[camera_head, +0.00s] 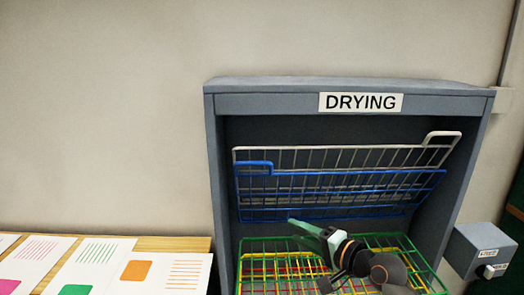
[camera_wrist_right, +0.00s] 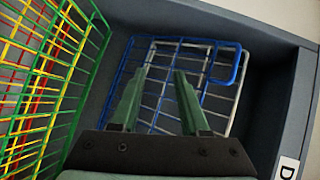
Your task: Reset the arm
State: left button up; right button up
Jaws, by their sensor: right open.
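My right gripper (camera_head: 318,232) is in front of the drying rack, just above the green wire shelf (camera_head: 415,262). In the right wrist view my right gripper (camera_wrist_right: 157,85) shows two green fingers spread apart with nothing between them. Behind the fingers in that view are the blue wire shelf (camera_wrist_right: 225,82) and the white one. My left gripper is in neither view.
The grey drying cabinet (camera_head: 215,150) carries a DRYING sign (camera_head: 361,102). The white (camera_head: 441,137) and blue (camera_head: 254,168) shelves are tilted up; green, yellow and red ones lie lower. A wooden table (camera_head: 172,243) with printed cards stands left. A grey box (camera_head: 480,250) is at right.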

jog(key=s+d+f+n+h, duration=0.2)
jog(key=s+f, duration=0.3)
jog(key=f, duration=0.5)
jog(key=s+d+f+n+h, duration=0.1)
jog(key=s+f+n+h, duration=0.1)
jog(key=s+f, duration=0.6)
jog(key=s+d+f+n+g+h, duration=0.1)
jog(key=s+f+n, duration=0.2)
jog(key=s+f, duration=0.4)
jog(key=s+d+f+n+g+h, duration=0.2)
jog(key=s+f+n, duration=0.2)
jog(key=s+f, duration=0.3)
jog(key=s, duration=0.5)
jog(key=shift+f+p, duration=0.15)
jog(key=shift+p, duration=0.15)
jog(key=shift+d, duration=0.1)
